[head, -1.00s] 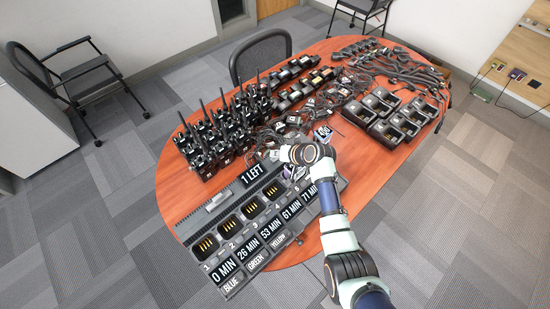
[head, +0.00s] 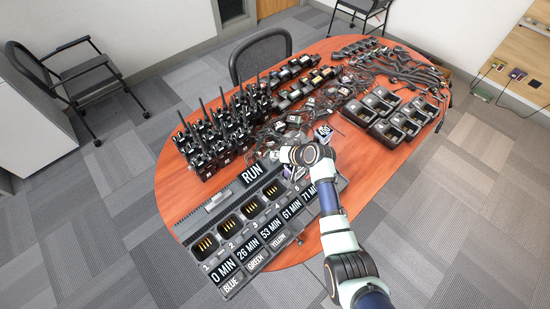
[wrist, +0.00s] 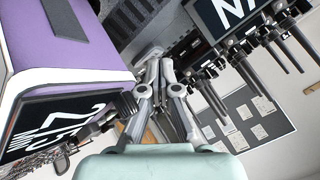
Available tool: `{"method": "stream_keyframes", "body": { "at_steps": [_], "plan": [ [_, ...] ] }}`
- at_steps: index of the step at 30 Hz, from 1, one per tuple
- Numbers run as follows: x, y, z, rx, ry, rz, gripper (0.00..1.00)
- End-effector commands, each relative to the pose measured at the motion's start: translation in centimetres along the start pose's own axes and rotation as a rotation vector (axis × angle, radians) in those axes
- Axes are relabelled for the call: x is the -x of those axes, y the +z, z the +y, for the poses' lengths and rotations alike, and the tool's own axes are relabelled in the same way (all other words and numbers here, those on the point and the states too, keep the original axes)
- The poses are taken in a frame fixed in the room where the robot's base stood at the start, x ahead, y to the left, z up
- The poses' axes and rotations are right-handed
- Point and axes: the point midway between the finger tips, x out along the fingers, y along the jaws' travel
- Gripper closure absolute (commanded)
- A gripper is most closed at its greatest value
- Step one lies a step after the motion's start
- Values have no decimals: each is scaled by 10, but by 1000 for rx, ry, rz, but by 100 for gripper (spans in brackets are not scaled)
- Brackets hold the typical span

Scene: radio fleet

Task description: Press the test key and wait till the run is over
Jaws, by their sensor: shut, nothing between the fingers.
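The dark test unit (head: 188,229) lies along the near left edge of the table. Its display (head: 254,173) reads "RUN". Numbered bays with gold contacts, such as bay 1 (head: 204,244), look empty. Below them, minute panels (head: 223,270) read 0, 26, 53, 61 and 71 MIN. My gripper is over the unit's right part, mostly hidden by my wrist in the head view. In the wrist view my gripper (wrist: 158,58) is shut and empty, its fingers pointing towards the unit. I cannot make out the test key or whether the fingertips touch it.
Upright radios (head: 205,145), tangled cables (head: 290,130) and black chargers (head: 385,115) fill the table behind. Bare tabletop shows at right (head: 350,150).

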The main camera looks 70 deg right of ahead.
Motion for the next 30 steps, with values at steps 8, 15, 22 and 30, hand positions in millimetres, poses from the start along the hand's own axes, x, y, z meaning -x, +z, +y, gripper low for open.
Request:
{"method": "stream_keyframes", "body": {
  "at_steps": [8,15,22,30],
  "plan": [
    [1,-1,-1,0,0,0,100],
    [8,-5,-6,0,0,0,100],
    [8,-5,-6,0,0,0,100],
    [28,-20,-21,0,0,1,100]
  ]
}}
